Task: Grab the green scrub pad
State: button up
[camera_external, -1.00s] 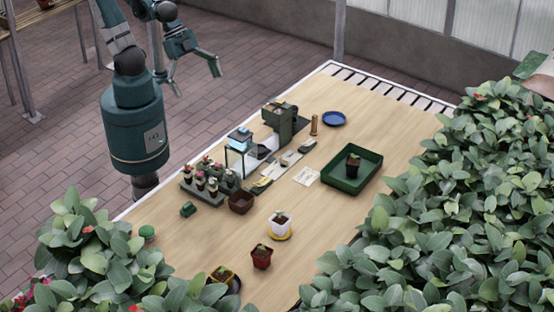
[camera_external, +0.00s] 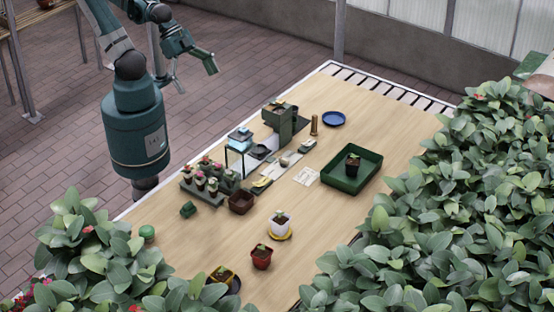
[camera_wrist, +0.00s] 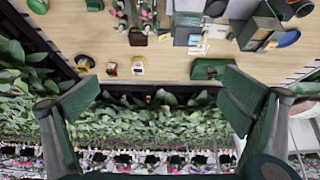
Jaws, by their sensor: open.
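A small dark green block-like piece (camera_external: 188,209) lies on the table in front of the flower tray; it also shows at the top edge of the wrist view (camera_wrist: 95,4). A rounder, brighter green piece (camera_external: 147,233) lies near the table's left edge and also shows at the wrist view's top left (camera_wrist: 38,5). I cannot tell for sure which is the scrub pad. My gripper (camera_external: 196,77) is open and empty, raised beyond the table's far left edge, well away from both green pieces. In the wrist view its fingers (camera_wrist: 162,95) are wide apart.
The wooden table (camera_external: 310,225) holds a tray of flowers (camera_external: 202,194), a brown pot (camera_external: 241,202), a white pot (camera_external: 280,222), a red pot (camera_external: 261,257), a green tray (camera_external: 335,182) and a blue plate (camera_external: 334,119). Dense leafy plants (camera_external: 470,200) border the right and front.

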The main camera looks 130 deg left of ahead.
jog(key=shift+c, duration=0.7)
jog(key=c, duration=1.8)
jog(key=m+g+h+b, duration=0.5)
jog(key=m+g+b, duration=0.25)
jog(key=m, duration=1.15)
send_over(188, 203)
jog(key=a, duration=0.3)
jog(key=shift+w+d+f+b, duration=0.1)
jog(key=shift+f+b, duration=0.1)
jog(key=shift+f, duration=7.25)
jog(key=shift+d+f+b, duration=0.1)
jog(key=shift+f+b, duration=0.05)
jog(key=shift+f, duration=7.3)
jog(key=shift+n, duration=0.3)
jog(key=shift+b+x, duration=0.35)
jog(key=shift+x, duration=0.95)
